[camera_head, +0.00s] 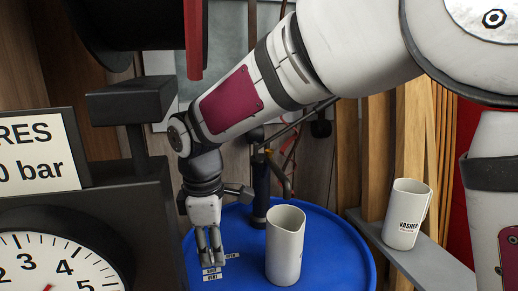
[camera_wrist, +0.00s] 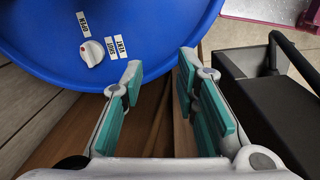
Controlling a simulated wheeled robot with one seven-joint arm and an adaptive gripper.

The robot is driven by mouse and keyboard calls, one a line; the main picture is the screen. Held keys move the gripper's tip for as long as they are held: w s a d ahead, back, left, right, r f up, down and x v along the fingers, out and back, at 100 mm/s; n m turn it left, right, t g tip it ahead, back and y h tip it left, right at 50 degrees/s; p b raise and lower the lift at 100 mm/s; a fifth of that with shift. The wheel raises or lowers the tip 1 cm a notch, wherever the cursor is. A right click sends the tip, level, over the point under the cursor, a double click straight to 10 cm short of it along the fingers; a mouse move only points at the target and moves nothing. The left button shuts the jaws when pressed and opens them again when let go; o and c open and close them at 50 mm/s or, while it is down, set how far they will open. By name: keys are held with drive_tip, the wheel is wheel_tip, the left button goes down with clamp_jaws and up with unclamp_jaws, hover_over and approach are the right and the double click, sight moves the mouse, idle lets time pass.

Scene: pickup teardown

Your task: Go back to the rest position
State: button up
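My gripper (camera_head: 211,258) hangs pointing down in front of the left part of the blue drum top (camera_head: 335,250). In the wrist view my gripper (camera_wrist: 156,90) has its teal-padded fingers spread apart with nothing between them. The drum top (camera_wrist: 40,22) lies beyond the fingers there, with a white knob (camera_wrist: 92,53) beside small labels reading OPEN, SHUT and VENT. In the head view the labels (camera_head: 212,272) show by the fingertips, and the knob is not clearly visible.
A white jug (camera_head: 284,248) stands on the drum, right of my gripper. A white jug marked WASHER (camera_head: 406,215) stands on a grey shelf (camera_head: 432,264). A large gauge (camera_head: 55,270) and dark box with a pressure sign (camera_head: 40,155) stand left. A dark valve pipe (camera_head: 261,190) rises behind.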

drive_tip(key=s+d+r+m+t+p, duration=0.1)
drive_tip(key=s+d+r+m, duration=0.25)
drive_tip(key=d, duration=0.45)
drive_tip(key=s+d+r+m+t+p, duration=0.1)
drive_tip(key=s+d+r+m, duration=0.2)
drive_tip(key=s+d+m, duration=0.35)
drive_tip(key=s+d+r+m, duration=0.3)
drive_tip(key=d+r, duration=0.1)
drive_tip(key=d, duration=0.5)
drive_tip(key=s+d+f+m+t+p, duration=0.1)
drive_tip(key=s+d+m, duration=0.4)
drive_tip(key=s+m, duration=0.1)
drive_tip(key=shift+s+t, duration=0.3)
drive_tip(key=shift+s, duration=0.6)
